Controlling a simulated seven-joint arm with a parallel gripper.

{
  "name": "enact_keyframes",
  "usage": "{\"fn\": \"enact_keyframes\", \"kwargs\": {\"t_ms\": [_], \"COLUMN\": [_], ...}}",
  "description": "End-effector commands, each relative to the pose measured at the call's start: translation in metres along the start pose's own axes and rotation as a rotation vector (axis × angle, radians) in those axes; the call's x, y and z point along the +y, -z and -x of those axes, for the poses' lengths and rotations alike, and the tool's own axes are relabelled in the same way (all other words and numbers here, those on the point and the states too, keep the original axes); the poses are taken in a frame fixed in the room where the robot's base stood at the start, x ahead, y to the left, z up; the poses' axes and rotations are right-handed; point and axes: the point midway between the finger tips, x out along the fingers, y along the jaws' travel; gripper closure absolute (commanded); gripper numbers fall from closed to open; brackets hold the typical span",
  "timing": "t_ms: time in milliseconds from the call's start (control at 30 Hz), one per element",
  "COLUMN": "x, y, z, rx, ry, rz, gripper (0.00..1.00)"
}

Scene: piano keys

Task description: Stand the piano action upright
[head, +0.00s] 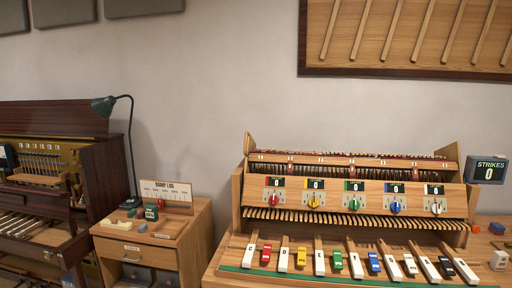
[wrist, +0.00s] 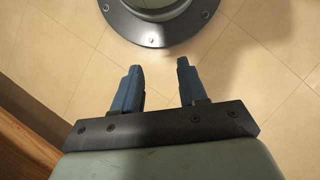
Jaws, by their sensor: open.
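A wooden piano-action assembly (head: 352,185) stands on the bench at the right of the head view. It has rows of hammers or rods, a front panel with several coloured knobs and displays reading 0, and end posts. I cannot tell for certain whether this is the piano action of the task. Lettered white keys (head: 319,262) lie in front of it with small coloured blocks between them. My gripper (wrist: 159,66) shows only in the wrist view, with two blue fingers apart and nothing between them. It is over the tiled floor, away from the bench.
A dark upright piano (head: 100,180) with its inner works exposed stands at the left. A strikes display (head: 487,170) reads 0. A wooden edge (wrist: 25,150) lies left of my gripper.

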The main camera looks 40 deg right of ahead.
Motion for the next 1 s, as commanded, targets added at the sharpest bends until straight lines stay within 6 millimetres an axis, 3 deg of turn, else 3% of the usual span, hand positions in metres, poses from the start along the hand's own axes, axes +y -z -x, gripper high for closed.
{"fn": "enact_keyframes", "kwargs": {"t_ms": [33, 100, 267, 467, 700, 1000], "x": [0.002, 0.005, 0.013, 0.024, 0.041, 0.065], "y": [0.025, 0.054, 0.115, 0.185, 0.259, 0.328], "z": [0.011, 0.028, 0.071, 0.138, 0.233, 0.372], "rx": [0.048, 0.112, 0.257, 0.438, 0.655, 0.926], "ry": [-0.003, -0.008, -0.015, -0.025, -0.034, -0.042], "rz": [-0.007, -0.019, -0.044, -0.076, -0.115, -0.159], "gripper": [0.58, 0.58, 0.58, 0.58, 0.58, 0.58]}}
